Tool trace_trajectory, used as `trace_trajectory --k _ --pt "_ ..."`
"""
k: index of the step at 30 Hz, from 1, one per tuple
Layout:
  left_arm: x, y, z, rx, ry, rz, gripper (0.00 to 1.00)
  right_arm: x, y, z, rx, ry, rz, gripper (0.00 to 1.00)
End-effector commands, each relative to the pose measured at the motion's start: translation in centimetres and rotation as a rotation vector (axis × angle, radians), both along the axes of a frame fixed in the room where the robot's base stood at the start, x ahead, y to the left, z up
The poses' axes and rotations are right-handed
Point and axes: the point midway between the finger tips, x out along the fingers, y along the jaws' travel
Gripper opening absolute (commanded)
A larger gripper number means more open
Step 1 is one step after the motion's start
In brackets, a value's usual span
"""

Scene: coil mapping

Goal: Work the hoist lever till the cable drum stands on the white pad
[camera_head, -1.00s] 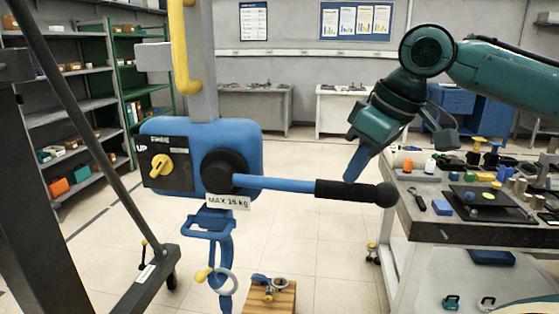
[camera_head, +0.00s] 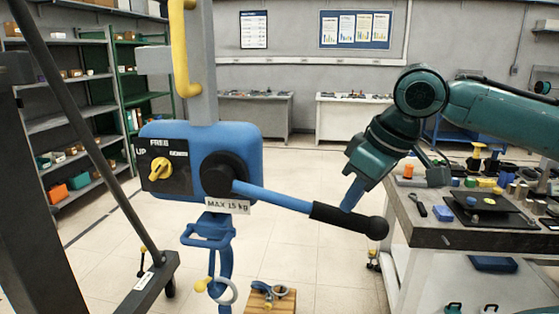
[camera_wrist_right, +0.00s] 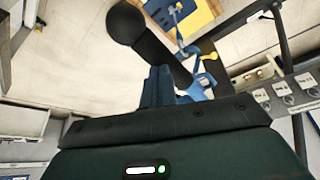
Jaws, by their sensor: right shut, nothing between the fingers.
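The blue hoist (camera_head: 246,148) hangs in the middle of the head view. Its lever (camera_head: 270,197) slopes down to the right and ends in a black grip (camera_head: 335,217) with a round knob. My right gripper (camera_head: 347,206) is shut and empty, its blue fingers against the upper side of the grip. In the right wrist view the fingers (camera_wrist_right: 160,85) lie beside the black grip (camera_wrist_right: 158,45). A yellow selector (camera_head: 160,168) sits by UP, FREE and DOWN marks; its setting is unclear. I cannot make out the cable drum or white pad. My left gripper is out of view.
A wooden block (camera_head: 268,301) with blue and grey fittings stands low, right of the blue hanging chain or strap (camera_head: 224,262). A workbench (camera_head: 440,236) with tools stands right. A dark slanted post (camera_head: 85,130) crosses the left.

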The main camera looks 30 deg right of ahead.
Motion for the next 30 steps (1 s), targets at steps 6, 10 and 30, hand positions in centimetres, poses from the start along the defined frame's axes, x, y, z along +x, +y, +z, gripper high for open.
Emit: trace_trajectory --k 6,10,30 --pt "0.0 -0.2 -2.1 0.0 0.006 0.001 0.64 0.2 0.2 -2.0 0.0 0.002 0.001 0.0" --pt "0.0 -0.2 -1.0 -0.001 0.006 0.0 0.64 0.2 0.2 -1.0 0.001 0.001 0.0 0.0" --pt "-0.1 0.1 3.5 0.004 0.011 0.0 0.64 0.1 -0.1 8.0 -0.005 0.002 -0.004 0.0"
